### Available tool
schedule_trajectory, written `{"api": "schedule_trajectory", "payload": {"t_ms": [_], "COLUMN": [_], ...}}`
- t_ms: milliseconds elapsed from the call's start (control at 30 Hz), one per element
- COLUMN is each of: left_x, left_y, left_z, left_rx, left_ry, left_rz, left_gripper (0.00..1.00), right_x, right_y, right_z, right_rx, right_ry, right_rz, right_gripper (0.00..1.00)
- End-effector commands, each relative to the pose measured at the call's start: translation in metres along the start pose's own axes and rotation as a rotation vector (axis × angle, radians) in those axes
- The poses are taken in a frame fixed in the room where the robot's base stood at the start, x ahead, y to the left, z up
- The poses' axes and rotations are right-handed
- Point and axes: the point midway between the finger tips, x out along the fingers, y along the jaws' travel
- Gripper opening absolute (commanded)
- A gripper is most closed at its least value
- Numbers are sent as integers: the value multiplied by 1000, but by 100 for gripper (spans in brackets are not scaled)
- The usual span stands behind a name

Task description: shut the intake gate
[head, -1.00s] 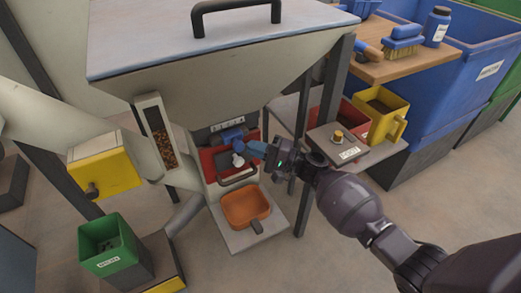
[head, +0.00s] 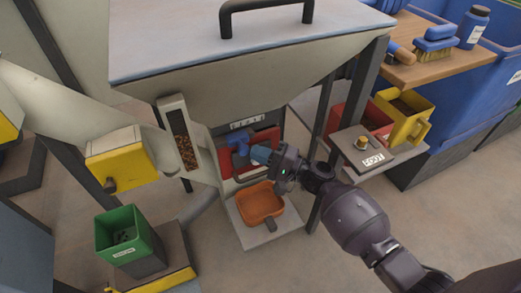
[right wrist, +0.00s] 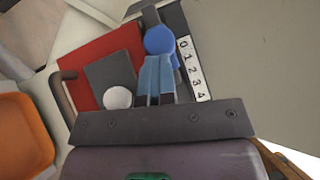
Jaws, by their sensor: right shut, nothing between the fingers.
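The sack filler's front has a red panel (head: 262,141) with a dark bar handle, also in the right wrist view (right wrist: 80,62). A blue knob (head: 238,141) sits above the panel, beneath a numbered scale strip (head: 247,122). In the right wrist view the knob (right wrist: 160,40) is beside the 0 end of the scale (right wrist: 191,68). I take the knob to be part of the intake gate. My right gripper (head: 261,155) is shut and empty, its blue fingertips (right wrist: 155,80) against or very near the knob's right side. My left gripper is out of view.
An orange bowl (head: 260,204) stands on the shelf below the panel. A small table (head: 390,158) with a labelled button box is at right. A yellow box (head: 121,160) and a green bin (head: 128,233) are at left.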

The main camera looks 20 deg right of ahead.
Motion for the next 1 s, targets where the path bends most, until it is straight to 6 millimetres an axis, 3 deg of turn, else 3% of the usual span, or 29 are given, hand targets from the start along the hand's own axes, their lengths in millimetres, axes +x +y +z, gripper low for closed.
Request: {"api": "schedule_trajectory", "payload": {"t_ms": [267,700,1000], "left_x": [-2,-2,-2], "left_y": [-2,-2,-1], "left_z": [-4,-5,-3], "left_rx": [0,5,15], "left_ry": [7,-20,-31], "left_rz": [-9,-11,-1], "left_gripper": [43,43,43], "right_x": [-7,-82,-107], "right_y": [-4,-2,-1], "right_z": [0,0,0], "right_rx": [-2,-1,0], "right_ry": [-2,0,0], "right_rz": [-6,-1,-2], "right_gripper": [0,0,0]}}
